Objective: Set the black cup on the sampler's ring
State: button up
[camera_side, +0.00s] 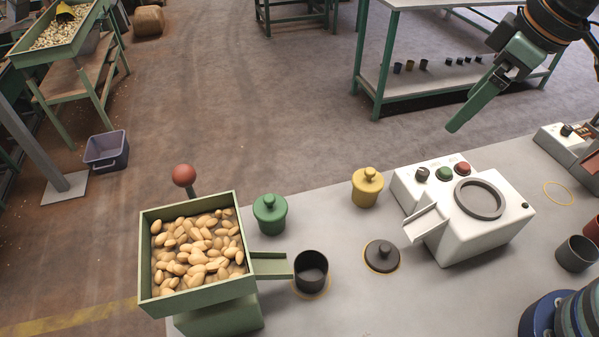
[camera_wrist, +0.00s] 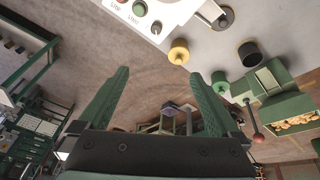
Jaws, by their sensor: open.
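The black cup (camera_side: 311,284) stands upright and open on the table, on a yellow circle mark at the end of the hopper's green chute. It looks empty inside. The cup also shows in the wrist view (camera_wrist: 249,54). The sampler (camera_side: 470,240) is a white machine with buttons and a spout. Its dark grey ring (camera_side: 482,216) lies on top, with nothing on it. My gripper (camera_side: 452,128) is open and empty, high above and behind the sampler, far from the cup. Both green fingers show apart in the wrist view (camera_wrist: 159,73).
A green hopper (camera_side: 215,283) full of nuts stands left of the cup. A green lidded pot (camera_side: 270,214), a yellow lidded pot (camera_side: 367,187) and a black lid (camera_side: 382,256) stand between hopper and sampler. A grey cup (camera_side: 576,256) stands at the right.

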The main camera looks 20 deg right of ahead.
jog(key=s+d+m+t+h, duration=0.1)
jog(key=s+d+m+t, duration=0.1)
jog(key=d+m, duration=0.4)
jog(key=s+d, duration=0.1)
jog(key=d, duration=0.2)
jog(key=shift+s+d+r+m, duration=0.2)
jog(key=shift+d+m, duration=0.1)
jog(key=shift+d, duration=0.1)
